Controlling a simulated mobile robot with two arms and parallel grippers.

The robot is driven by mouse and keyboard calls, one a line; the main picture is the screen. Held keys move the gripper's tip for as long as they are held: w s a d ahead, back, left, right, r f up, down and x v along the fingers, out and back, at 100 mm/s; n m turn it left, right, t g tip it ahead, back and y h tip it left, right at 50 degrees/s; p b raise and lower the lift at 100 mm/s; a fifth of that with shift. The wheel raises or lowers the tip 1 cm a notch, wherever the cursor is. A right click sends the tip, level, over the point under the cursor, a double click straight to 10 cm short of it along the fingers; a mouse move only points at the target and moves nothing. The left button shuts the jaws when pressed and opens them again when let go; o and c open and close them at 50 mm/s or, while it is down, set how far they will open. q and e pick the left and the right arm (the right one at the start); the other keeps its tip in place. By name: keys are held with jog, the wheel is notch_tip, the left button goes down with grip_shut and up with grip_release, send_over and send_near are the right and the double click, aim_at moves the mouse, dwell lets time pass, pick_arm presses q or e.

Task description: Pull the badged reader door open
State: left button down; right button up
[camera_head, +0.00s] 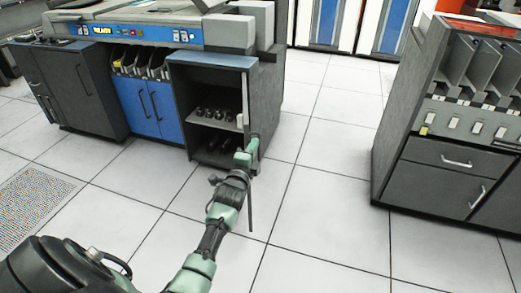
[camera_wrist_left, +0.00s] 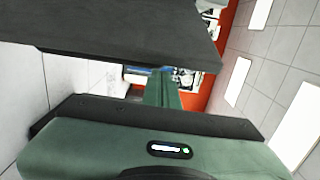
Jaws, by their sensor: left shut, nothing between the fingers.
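The reader machine (camera_head: 150,33) stands at the back left with a lit badge (camera_head: 105,30) on its front. Its right-hand compartment (camera_head: 212,90) is open, and several dark items show on the shelves inside. The compartment's door (camera_head: 250,205) stands swung out toward me, seen nearly edge-on, with a pale handle (camera_head: 239,121) near its edge. My left gripper (camera_head: 246,155) is shut and empty, beside the door; I cannot tell whether it touches. In the left wrist view, a dark panel (camera_wrist_left: 130,38), likely the door, lies close to the green gripper (camera_wrist_left: 160,88). My right gripper is not in view.
A dark cabinet (camera_head: 445,178) with drawers and slanted trays stands at the right. A blue cabinet section (camera_head: 140,104) adjoins the open compartment on the left. The tiled floor (camera_head: 320,180) between the machines is clear. A perforated floor tile (camera_head: 35,200) lies at the left.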

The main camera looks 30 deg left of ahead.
pick_arm(q)
jog(key=shift+s+a, duration=0.2)
jog(key=shift+a, duration=0.1)
